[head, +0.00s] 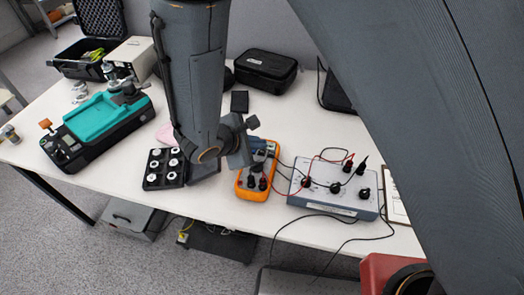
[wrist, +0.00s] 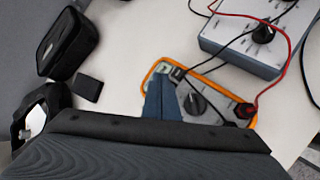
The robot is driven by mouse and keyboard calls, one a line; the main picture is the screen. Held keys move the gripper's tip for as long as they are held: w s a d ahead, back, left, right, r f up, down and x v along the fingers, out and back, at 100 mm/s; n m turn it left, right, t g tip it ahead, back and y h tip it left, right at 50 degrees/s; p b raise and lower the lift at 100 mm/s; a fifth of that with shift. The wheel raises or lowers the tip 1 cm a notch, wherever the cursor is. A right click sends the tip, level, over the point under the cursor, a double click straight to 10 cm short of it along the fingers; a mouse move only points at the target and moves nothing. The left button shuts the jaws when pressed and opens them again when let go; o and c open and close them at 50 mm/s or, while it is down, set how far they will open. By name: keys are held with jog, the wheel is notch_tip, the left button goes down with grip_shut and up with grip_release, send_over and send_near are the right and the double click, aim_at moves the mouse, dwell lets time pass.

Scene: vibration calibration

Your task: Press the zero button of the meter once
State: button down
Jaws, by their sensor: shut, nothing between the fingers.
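The meter (head: 241,189) is an orange-edged handheld unit lying on the white table, with a dark dial and black and red plugs at its near end. It also shows in the wrist view (wrist: 218,97), where its dial and plugs are clear. My gripper (wrist: 161,97) is shut and empty, its blue fingers over the far end of the meter and covering part of its face. In the head view my gripper (head: 262,147) is at that same end. I cannot tell whether the fingertips touch the meter. The zero button cannot be made out.
A grey box with knobs (head: 335,200) stands right of the meter, joined by red and black leads. A black tray of round pieces (head: 153,180) lies to the left, with a teal-topped machine (head: 104,118) beyond. A black case (head: 265,68) stands at the back.

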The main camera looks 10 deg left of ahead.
jog(key=shift+f, duration=0.2)
dwell(0.6)
jog(key=shift+f+b, duration=0.25)
jog(key=shift+b, duration=0.35)
jog(key=shift+f+b, duration=0.4)
dwell(0.5)
jog(key=shift+r, duration=0.2)
jog(key=shift+r+p, duration=0.45)
jog(key=shift+r, duration=0.2)
jog(key=shift+r, duration=0.1)
notch_tip(320, 180, up, 5)
jog(key=p, duration=0.3)
dwell(0.9)
